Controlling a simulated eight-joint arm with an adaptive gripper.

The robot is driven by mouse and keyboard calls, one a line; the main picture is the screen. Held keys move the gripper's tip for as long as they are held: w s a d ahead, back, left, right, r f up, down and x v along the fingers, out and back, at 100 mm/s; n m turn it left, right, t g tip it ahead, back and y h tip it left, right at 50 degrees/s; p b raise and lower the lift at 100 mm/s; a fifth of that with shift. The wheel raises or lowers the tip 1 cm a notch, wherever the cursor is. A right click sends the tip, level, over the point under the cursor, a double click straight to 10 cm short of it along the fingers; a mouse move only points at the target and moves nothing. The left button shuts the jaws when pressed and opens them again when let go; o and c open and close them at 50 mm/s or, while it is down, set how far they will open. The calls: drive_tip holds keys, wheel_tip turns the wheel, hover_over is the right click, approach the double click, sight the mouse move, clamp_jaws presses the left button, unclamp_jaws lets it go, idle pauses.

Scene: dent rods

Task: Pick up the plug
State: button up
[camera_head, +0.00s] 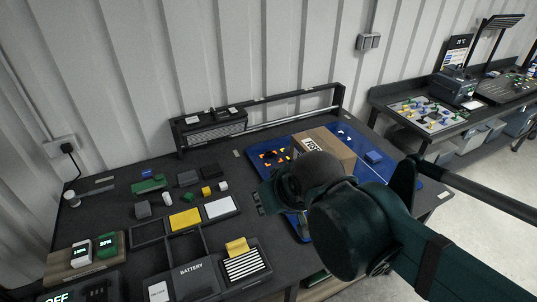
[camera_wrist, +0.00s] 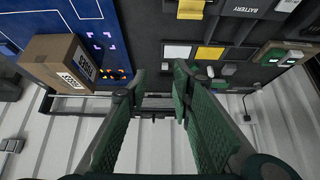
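A black plug (camera_head: 67,148) appears to sit in the white wall outlet at the left, above the back left of the dark table, with a dark cord hanging from it. My gripper's two green fingers stand apart in the wrist view (camera_wrist: 158,80), with nothing between them. In the head view, my dark green arm reaches in from the right and hides most of the gripper, which is over the blue mat side of the table, far right of the plug. I cannot make out the plug clearly in the wrist view.
A cardboard box (camera_head: 325,148) stands on the blue mat (camera_head: 372,172). Small blocks, a yellow card (camera_head: 185,219) and dark trays, one marked BATTERY (camera_head: 190,275), crowd the table's middle and front. A raised black rack (camera_head: 210,124) lines the back edge. A second table (camera_head: 440,118) stands at the right.

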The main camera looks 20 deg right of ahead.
drive_tip(key=shift+w, duration=0.1)
drive_tip(key=w+d+r+n+g+h, duration=0.1)
drive_tip(key=w+d+r+n, duration=0.15)
drive_tip(key=w, duration=0.45)
drive_tip(key=w+d+r+n+g, duration=0.1)
drive_tip(key=w+d+n, duration=0.15)
drive_tip(key=w, duration=0.45)
drive_tip(key=n+g+h+b, duration=0.2)
drive_tip(key=n+g+h, duration=0.25)
drive_tip(key=n, duration=0.95)
hover_over(269, 153)
drive_tip(key=a, duration=0.3)
wheel_tip(269, 153, down, 26)
drive_tip(key=shift+w+a+r+y, duration=0.1)
drive_tip(key=shift+w+a+y, duration=0.1)
drive_tip(key=shift+y, duration=0.25)
drive_tip(key=shift+x, duration=1.3)
